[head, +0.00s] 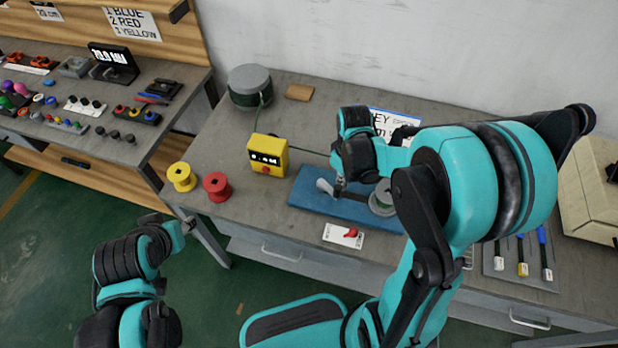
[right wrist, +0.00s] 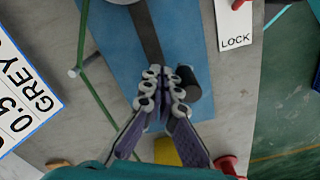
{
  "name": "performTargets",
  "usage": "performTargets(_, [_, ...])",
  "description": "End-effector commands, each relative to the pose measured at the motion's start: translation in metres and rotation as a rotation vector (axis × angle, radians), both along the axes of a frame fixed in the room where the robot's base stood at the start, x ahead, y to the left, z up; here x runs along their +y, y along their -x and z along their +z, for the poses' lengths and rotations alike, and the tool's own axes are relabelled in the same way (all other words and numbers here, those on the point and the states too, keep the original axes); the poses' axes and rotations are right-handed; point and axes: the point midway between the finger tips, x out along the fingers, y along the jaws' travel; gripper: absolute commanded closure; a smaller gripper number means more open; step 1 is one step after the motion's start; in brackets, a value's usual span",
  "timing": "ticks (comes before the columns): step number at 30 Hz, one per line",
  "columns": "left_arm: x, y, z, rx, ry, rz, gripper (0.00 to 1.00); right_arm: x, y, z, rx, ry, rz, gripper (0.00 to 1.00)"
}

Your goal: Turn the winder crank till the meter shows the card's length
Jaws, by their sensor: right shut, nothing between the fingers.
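The winder has a blue base (head: 300,197) and a grey reel (head: 381,199). Its dark crank arm (right wrist: 148,35) runs down towards my right gripper in the wrist view, with a dark knob (right wrist: 187,83) beside the fingertips. My right gripper (head: 340,183) is shut and empty at the crank end; its fingertips (right wrist: 163,88) are close to the knob, and contact is unclear. The yellow meter (head: 268,155) has a display too small to read surely. The card (head: 392,122) is partly hidden by my arm; in the wrist view it (right wrist: 20,100) reads GREY and 0.5, cut off. My left gripper (head: 165,224) is low left, its fingers unclear.
A red lever on a LOCK plate (head: 343,236) lies in front of the winder. Red (head: 217,187) and yellow (head: 181,176) spools stand at the bench's left. A cable drum (head: 250,87) is behind, its green cable running to the meter. Marker-like tools (head: 522,255) lie right.

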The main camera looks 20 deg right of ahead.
Motion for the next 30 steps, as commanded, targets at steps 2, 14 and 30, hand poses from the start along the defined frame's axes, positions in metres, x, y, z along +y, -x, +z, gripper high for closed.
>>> performTargets(2, [0.000,0.000,0.000,0.000,0.000,0.000,0.60,0.000,0.000,0.000,0.000,0.000,0.000,1.00])
performTargets(14, [0.000,0.000,0.001,0.000,0.000,0.000,0.60,0.012,0.011,0.000,0.000,0.000,0.001,1.00])
performTargets(30, [0.000,0.000,0.001,0.000,0.000,0.000,0.60,0.024,0.017,0.000,0.000,0.000,0.002,1.00])
